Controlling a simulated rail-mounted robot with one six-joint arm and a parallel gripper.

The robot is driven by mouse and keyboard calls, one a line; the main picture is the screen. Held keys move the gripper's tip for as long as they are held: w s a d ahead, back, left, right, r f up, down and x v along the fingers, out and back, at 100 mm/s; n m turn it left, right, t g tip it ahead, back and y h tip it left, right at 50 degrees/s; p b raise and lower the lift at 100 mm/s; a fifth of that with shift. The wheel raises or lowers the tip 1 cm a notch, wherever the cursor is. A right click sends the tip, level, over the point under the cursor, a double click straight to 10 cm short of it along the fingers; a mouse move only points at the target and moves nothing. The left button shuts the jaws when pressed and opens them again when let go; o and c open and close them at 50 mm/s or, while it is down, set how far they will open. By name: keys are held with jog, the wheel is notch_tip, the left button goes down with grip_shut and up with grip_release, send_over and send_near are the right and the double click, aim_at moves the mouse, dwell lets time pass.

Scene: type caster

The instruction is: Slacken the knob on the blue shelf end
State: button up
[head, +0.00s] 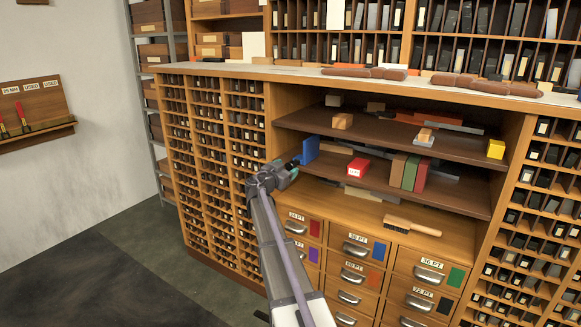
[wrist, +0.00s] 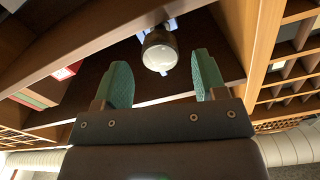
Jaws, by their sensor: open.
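The blue shelf end (head: 306,151) stands on the middle shelf toward its left side in the head view. In the wrist view a round, pale metallic knob (wrist: 160,50) faces me, with a little blue behind it. My gripper (wrist: 161,62) is open, its two teal pads apart on either side of the knob. There are visible gaps between the pads and the knob. In the head view my gripper (head: 291,167) is just in front of the blue shelf end, and the knob cannot be made out there.
A red box (head: 358,167) and upright green and red blocks (head: 408,172) stand farther right on the same shelf. A brush (head: 411,225) lies on the surface below. The upper shelf (head: 380,138) hangs above, and a cabinet of small compartments (head: 215,150) is at left.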

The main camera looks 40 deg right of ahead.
aim_at(289, 166)
jog(key=x, duration=0.3)
jog(key=shift+w+d, duration=0.2)
jog(key=shift+d, duration=0.15)
jog(key=shift+c, duration=0.2)
jog(key=c, duration=0.9)
